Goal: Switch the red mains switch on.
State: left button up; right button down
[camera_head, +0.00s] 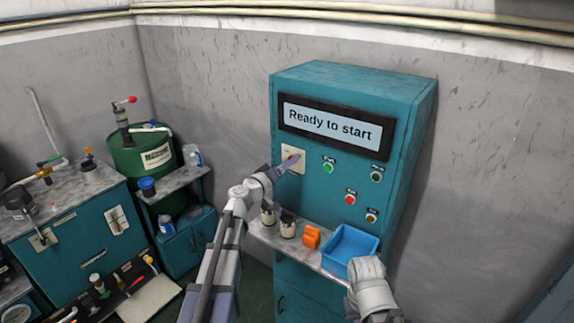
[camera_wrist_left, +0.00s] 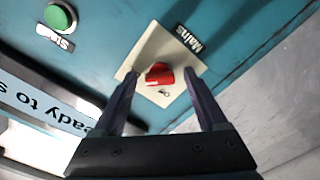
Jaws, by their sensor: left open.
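The red mains switch (camera_wrist_left: 159,74) sits on a cream plate (camera_wrist_left: 150,52) on the teal cabinet, beside a "Mains" label, in the left wrist view. My left gripper (camera_wrist_left: 161,76) is open, with one finger on each side of the red switch. I cannot tell whether either finger touches it. In the head view my left gripper (camera_head: 288,163) is at the cream plate (camera_head: 293,157) and hides the switch. My right gripper is not visible; only part of my right arm shows at the lower right.
The cabinet (camera_head: 345,80) has a screen (camera_head: 331,126) reading "Ready to start", a green button (camera_head: 328,167) and a red button (camera_head: 350,199). A blue tray (camera_head: 349,231) and orange part (camera_head: 312,238) stand on the ledge below. A green drum (camera_head: 142,158) stands left.

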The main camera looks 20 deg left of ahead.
pick_arm(q)
jog(key=v, duration=0.7)
jog(key=shift+s, duration=0.35)
jog(key=shift+a, duration=0.15)
